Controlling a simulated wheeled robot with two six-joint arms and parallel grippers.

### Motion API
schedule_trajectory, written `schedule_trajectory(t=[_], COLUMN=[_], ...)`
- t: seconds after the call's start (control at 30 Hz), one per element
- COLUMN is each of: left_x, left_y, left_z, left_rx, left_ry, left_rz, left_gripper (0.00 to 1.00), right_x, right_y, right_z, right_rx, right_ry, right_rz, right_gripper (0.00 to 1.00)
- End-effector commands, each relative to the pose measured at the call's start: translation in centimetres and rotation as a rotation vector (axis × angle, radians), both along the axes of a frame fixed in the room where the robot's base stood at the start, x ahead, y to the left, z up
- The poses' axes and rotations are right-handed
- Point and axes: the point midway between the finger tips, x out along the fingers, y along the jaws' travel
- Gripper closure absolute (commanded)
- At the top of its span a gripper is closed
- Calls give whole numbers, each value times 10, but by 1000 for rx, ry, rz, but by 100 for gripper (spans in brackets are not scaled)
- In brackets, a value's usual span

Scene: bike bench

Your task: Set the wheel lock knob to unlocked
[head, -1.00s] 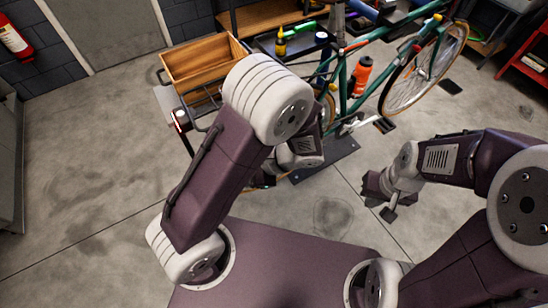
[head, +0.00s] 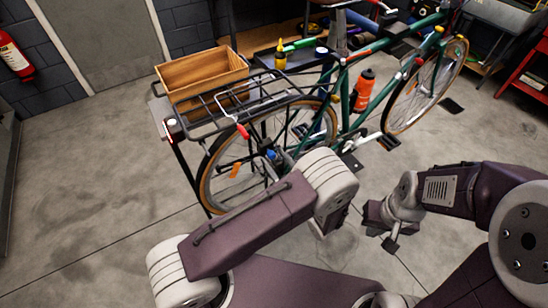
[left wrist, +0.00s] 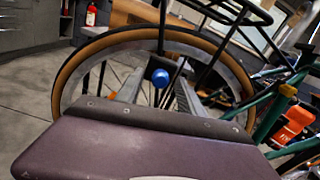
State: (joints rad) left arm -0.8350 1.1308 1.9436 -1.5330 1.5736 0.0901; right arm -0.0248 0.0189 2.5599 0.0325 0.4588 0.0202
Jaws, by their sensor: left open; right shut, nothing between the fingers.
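A blue round knob on a dark mount (left wrist: 160,78) shows in front of the rear wheel (left wrist: 75,75) in the left wrist view; I take it for the lock knob. It also shows in the head view as a small blue spot (head: 271,155) low beside the wheel. Its setting cannot be read. My left gripper (left wrist: 159,92) is open, its two grey fingers pointing at the wheel with the knob seen between them; contact cannot be told. In the head view my left arm hides most of this gripper. My right gripper (head: 390,240) is shut and empty, away from the bike.
The green bike (head: 345,90) stands across the middle. Its rear rack (head: 250,100) carries a wooden crate (head: 205,80) and overhangs the wheel. A red-tipped lever (head: 243,131) hangs below the rack. An orange bottle (head: 364,90) sits on the frame. The floor at left is clear.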

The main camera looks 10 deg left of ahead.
Motion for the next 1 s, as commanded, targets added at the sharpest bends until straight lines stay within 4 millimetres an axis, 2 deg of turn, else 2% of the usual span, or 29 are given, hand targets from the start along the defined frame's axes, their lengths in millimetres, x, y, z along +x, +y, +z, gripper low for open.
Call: schedule_trajectory(t=[0.3, 0.33, 0.4, 0.5, 1.0], left_x=[5, 5, 5, 5, 5], left_y=[5, 5, 5, 5, 5], left_z=[0, 0, 0, 0, 0], left_rx=[0, 0, 0, 0, -1], left_ry=[0, 0, 0, 0, -1], left_rz=[0, 0, 0, 0, 1], left_gripper=[55, 58, 77, 100, 100], right_x=[0, 0, 0, 0, 0], right_y=[0, 0, 0, 0, 0], right_z=[0, 0, 0, 0, 0], right_rx=[0, 0, 0, 0, 0], right_ry=[0, 0, 0, 0, 0], right_rz=[0, 0, 0, 0, 0], right_gripper=[100, 100, 100, 100, 100])
